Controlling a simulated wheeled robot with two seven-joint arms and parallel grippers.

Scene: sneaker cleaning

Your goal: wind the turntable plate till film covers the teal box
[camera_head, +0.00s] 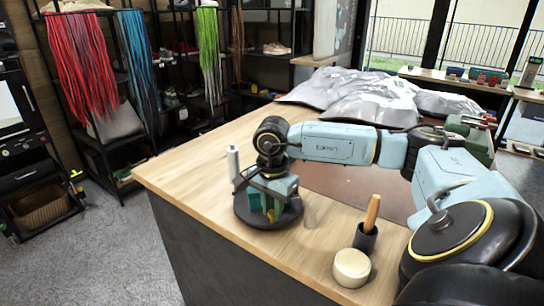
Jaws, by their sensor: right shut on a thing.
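The black round turntable plate (245,217) lies on the wooden table near its left edge. The teal box (254,201) stands upright on the plate, partly hidden by my right gripper. A white upright roll (233,162), seemingly the film, stands beside the box; I cannot make out clear film on the box. My right gripper (271,207) reaches down over the plate, close beside the box. It is shut, seemingly on the turntable plate, though its fingertips are hard to make out. My left gripper is not in view.
A wooden-handled brush in a dark holder (365,238) and a round pale jar (351,268) stand at the table's front. Grey crumpled bags (360,98) lie at the back. A brown mat (345,188) lies under my right forearm. The table's left edge is clear.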

